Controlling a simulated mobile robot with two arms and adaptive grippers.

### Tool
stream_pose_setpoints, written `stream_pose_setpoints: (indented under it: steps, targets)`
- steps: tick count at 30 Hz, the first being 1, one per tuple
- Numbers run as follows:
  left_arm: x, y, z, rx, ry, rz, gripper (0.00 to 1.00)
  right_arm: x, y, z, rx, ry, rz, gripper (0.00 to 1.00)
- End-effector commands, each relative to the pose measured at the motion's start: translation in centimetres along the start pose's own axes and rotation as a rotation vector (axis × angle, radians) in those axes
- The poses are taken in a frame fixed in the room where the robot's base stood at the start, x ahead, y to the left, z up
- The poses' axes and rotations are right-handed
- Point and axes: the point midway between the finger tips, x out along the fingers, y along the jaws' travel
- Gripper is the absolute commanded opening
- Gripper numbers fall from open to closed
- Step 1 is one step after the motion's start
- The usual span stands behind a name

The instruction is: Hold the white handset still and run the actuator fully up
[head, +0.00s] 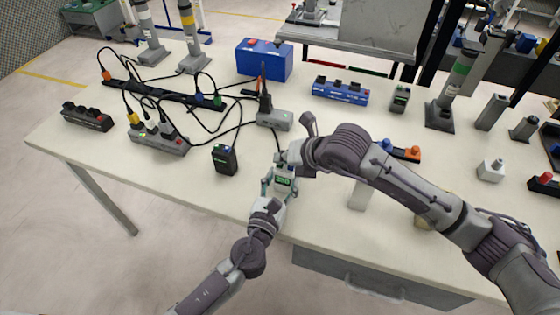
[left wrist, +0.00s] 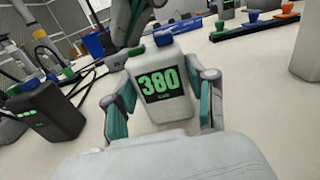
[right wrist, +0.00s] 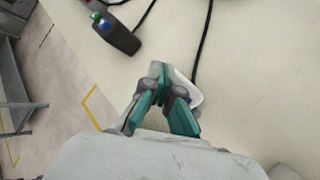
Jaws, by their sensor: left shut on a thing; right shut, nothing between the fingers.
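The white handset (head: 285,181) stands over the table's near edge with its screen facing me. In the left wrist view the handset (left wrist: 172,108) reads 380 in green, with a green button (left wrist: 134,50) and a blue button (left wrist: 164,39) on top. My left gripper (head: 280,188) is shut on the handset, one teal finger on each side. My right gripper (right wrist: 158,72) is shut and empty, its tips just above or at the handset's top. I cannot tell whether they touch a button. Several column actuators stand around; a green-banded column (head: 455,88) is at the right.
A black handset (head: 225,159) stands to the left. Power strips (head: 160,95) and loose cables lie behind it. A blue box (head: 264,61) and a blue button bar (head: 340,91) are farther back.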

Motion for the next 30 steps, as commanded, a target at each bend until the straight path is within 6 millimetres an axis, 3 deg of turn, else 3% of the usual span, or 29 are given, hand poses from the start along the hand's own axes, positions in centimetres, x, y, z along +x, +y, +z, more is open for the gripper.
stream_pose_setpoints:
  steps: [23,30]
  targets:
    - [0.0,0.0,0.0,0.0,-0.001,0.0,0.16,-1.3,1.0,1.0,0.0,0.0,0.0,0.0]
    - [0.0,0.0,0.0,0.0,-0.001,0.0,0.16,-2.8,2.1,2.0,-0.001,-0.001,0.003,0.0]
